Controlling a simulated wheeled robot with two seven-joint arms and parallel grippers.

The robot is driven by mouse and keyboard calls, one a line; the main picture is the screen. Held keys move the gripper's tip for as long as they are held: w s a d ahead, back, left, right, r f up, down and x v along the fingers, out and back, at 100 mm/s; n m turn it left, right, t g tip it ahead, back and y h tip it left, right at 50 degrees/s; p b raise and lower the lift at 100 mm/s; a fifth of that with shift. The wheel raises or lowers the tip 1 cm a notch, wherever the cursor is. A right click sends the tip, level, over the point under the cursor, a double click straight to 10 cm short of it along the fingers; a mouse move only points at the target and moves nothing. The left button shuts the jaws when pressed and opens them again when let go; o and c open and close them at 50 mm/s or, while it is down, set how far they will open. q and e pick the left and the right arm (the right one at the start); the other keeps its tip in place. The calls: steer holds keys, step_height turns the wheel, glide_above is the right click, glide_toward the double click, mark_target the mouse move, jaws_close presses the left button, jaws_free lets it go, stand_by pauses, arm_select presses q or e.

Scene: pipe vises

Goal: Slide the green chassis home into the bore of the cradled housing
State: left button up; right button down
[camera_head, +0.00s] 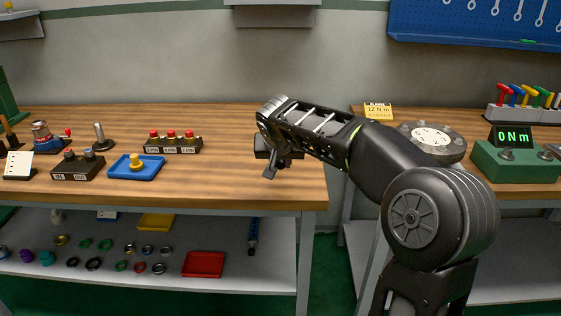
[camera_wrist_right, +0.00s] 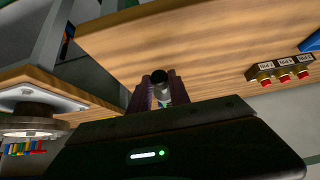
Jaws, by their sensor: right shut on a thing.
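My right gripper (camera_head: 270,172) hangs over the right end of the wooden bench in the head view. In the right wrist view its fingers (camera_wrist_right: 160,90) are closed around a small pale grey cylinder with a dark round end (camera_wrist_right: 161,78). I cannot make out the cradled housing for certain. A small blue vise-like stand (camera_head: 48,145) with a metal cylinder and a red knob is at the left of the bench. My left gripper is not in view.
A red-button box (camera_head: 173,144), a blue tray (camera_head: 136,168) with a yellow knob and a black two-knob box (camera_head: 78,165) stand on the bench. The lower shelf holds several rings and a red tray (camera_head: 203,264). A gap separates the right bench, which carries a round plate (camera_head: 432,140).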

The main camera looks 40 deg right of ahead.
steer(key=shift+w+d, duration=0.1)
steer(key=shift+w, duration=0.05)
stand_by(0.6)
steer(key=shift+w+d+r, duration=0.1)
steer(key=shift+w+d, duration=0.05)
steer(key=shift+w, duration=0.1)
steer(key=shift+w+d+p, duration=0.65)
steer(key=shift+w+p, duration=0.1)
steer(key=shift+w, duration=0.05)
steer(key=shift+w+d+p, duration=0.6)
steer(key=shift+w+p, duration=0.1)
steer(key=shift+w, duration=0.1)
steer(key=shift+b, duration=0.3)
steer(key=shift+w+d, duration=0.1)
